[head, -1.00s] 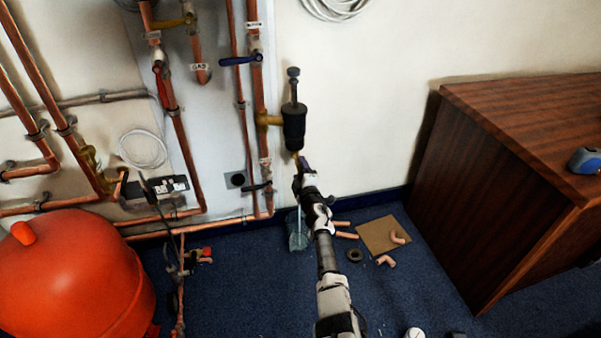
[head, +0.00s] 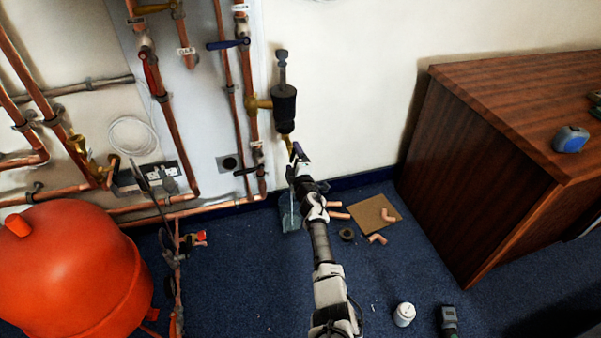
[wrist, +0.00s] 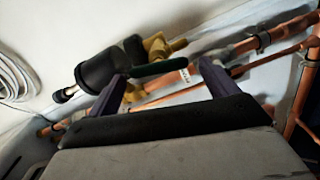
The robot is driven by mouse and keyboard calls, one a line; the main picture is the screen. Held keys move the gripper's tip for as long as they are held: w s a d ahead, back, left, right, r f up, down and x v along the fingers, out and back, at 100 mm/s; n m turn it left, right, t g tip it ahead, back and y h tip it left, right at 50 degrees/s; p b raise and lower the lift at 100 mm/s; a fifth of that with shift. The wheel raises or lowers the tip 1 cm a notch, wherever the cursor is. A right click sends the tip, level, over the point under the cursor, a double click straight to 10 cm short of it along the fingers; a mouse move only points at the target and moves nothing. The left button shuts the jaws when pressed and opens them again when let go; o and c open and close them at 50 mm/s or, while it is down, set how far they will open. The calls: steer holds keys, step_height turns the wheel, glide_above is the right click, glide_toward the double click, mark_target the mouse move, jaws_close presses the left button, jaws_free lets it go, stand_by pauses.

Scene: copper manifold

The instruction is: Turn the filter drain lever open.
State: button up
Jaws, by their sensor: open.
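The black filter (head: 284,108) hangs on a copper pipe by a brass side fitting, with a brass drain piece (head: 289,146) under it. The wrist view shows the filter body (wrist: 100,70) tilted, with a dark green lever (wrist: 158,68) beside brass fittings; I take this as the drain lever. My gripper (head: 298,152) is just below the filter. In the wrist view my gripper (wrist: 165,86) is open and empty, with the lever showing between its fingertips. Whether the fingers reach around the lever I cannot tell. In the head view the lever is not clearly visible.
Blue-handled (head: 228,44) and black-handled (head: 245,170) valves sit on pipes left of the filter. A red tank (head: 75,265) stands at the left, a wooden desk (head: 480,170) at the right. Copper fittings and a cardboard sheet (head: 372,212) lie on the floor below.

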steer(key=p+v, duration=0.6)
steer(key=v, duration=0.5)
steer(key=shift+s, duration=0.1)
